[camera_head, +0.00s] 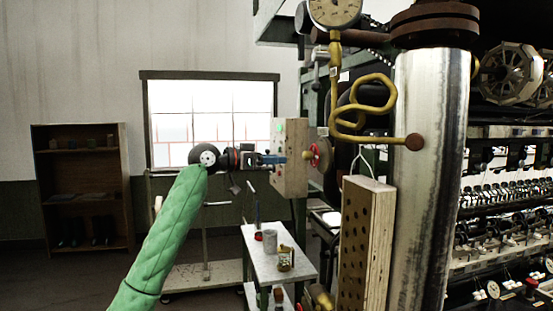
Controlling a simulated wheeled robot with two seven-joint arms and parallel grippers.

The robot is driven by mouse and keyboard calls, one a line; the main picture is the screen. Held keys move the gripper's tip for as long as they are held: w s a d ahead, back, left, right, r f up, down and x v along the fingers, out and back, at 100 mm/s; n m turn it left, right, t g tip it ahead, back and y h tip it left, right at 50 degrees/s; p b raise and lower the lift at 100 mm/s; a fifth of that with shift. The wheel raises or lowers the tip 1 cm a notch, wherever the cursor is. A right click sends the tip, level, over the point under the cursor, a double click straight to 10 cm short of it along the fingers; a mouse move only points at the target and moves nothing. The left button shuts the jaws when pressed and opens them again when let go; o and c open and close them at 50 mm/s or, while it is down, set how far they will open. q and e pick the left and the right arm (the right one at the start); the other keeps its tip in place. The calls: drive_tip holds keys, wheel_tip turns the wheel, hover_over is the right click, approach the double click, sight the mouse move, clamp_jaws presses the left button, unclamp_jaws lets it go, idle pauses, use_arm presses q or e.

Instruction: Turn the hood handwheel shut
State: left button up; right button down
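The handwheel (325,154), seen nearly edge-on with red and brownish parts, sits just right of a pale control box (291,170) with small coloured buttons. My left arm, in a green padded sleeve, comes up from the lower left. My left gripper (284,159) points right toward the wheel, its tip in line with the control box. I cannot tell whether it touches the box or the wheel, or whether its small blue-grey fingers are apart. My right gripper is not in view.
A large metal column (428,170) and yellow coiled pipe (362,110) with a gauge (334,10) stand right of the wheel. A perforated wooden panel (366,245) is in front. A white trolley (262,258) holding small containers stands below. Reeling machinery fills the right.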

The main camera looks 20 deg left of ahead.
sight(304, 156)
use_arm(q)
drive_tip(key=shift+w+d+r+m+g+h+p, duration=0.15)
drive_tip(key=shift+w+d+m+g+h+p, duration=0.2)
drive_tip(key=shift+d, duration=0.95)
drive_tip(key=shift+w+d+r+m+g+h+p, duration=0.1)
drive_tip(key=shift+d+r+m+g+h+p, duration=0.25)
drive_tip(key=shift+d, duration=1)
drive_tip(key=shift+w+d+m+g+h+p, duration=0.3)
drive_tip(key=shift+d+m+h+p, duration=0.15)
drive_tip(key=shift+d, duration=0.85)
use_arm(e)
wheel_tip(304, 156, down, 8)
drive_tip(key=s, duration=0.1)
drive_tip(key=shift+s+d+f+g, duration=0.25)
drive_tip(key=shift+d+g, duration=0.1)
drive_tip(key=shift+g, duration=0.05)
